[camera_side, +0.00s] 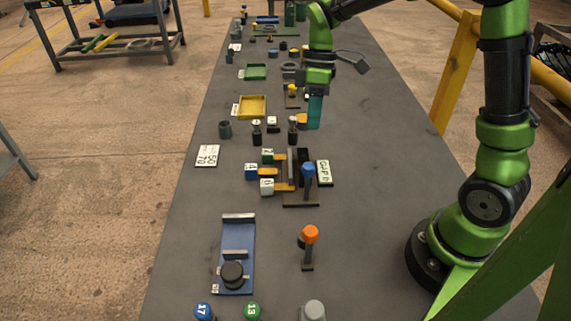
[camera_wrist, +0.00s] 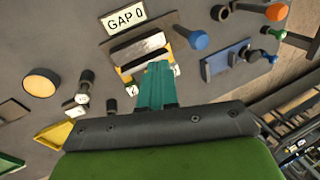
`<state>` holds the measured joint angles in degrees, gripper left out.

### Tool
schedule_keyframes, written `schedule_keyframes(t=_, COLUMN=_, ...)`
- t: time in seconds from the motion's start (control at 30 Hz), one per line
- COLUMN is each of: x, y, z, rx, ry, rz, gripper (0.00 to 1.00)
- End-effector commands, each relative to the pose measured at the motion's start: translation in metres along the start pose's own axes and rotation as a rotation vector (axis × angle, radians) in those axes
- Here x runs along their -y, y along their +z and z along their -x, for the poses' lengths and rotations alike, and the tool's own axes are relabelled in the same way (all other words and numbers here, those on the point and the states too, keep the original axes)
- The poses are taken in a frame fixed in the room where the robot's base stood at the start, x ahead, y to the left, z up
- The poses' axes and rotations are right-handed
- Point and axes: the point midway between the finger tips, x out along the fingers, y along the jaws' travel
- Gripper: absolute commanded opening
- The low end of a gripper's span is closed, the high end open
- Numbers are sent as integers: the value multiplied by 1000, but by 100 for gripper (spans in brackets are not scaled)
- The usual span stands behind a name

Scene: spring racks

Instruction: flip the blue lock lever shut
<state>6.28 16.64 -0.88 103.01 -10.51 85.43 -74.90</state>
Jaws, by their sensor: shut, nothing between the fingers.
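The blue lock lever (camera_side: 308,171) has a round blue knob on a dark stem and stands about upright at the right front of a spring rack (camera_side: 300,204). Its knob also shows in the wrist view (camera_wrist: 198,40), right of the rack. The rack has orange bars and numbered cubes in green (camera_side: 267,156), blue (camera_side: 251,171) and white (camera_side: 266,187). My gripper (camera_side: 314,126) has teal fingers, pressed together and empty. It hangs behind the rack in the side view, apart from the lever. In the wrist view my fingers (camera_wrist: 158,66) point at the rack and cover part of it.
Dark posts (camera_side: 292,131) and an orange-yellow round piece (camera_side: 302,118) stand near my fingers. An orange-knobbed lever (camera_side: 309,235) and a blue plate fixture (camera_side: 235,277) are nearer the camera. The bench's right side is clear.

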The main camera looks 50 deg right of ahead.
Motion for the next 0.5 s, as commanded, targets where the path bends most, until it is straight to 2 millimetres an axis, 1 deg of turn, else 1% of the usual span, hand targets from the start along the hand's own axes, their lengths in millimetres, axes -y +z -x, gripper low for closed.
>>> schedule_keyframes(t=0.03, x=1, y=0, z=-12, rx=3, ry=-4, rz=1, gripper=0)
schedule_keyframes(t=0.2, x=1, y=0, z=-47, rx=3, ry=-3, rz=0, gripper=0)
schedule_keyframes(t=0.3, x=17, y=-1, z=-52, rx=0, ry=0, rz=4, gripper=0)
schedule_keyframes(t=0.5, x=33, y=-2, z=-60, rx=-1, ry=1, rz=1, gripper=0)
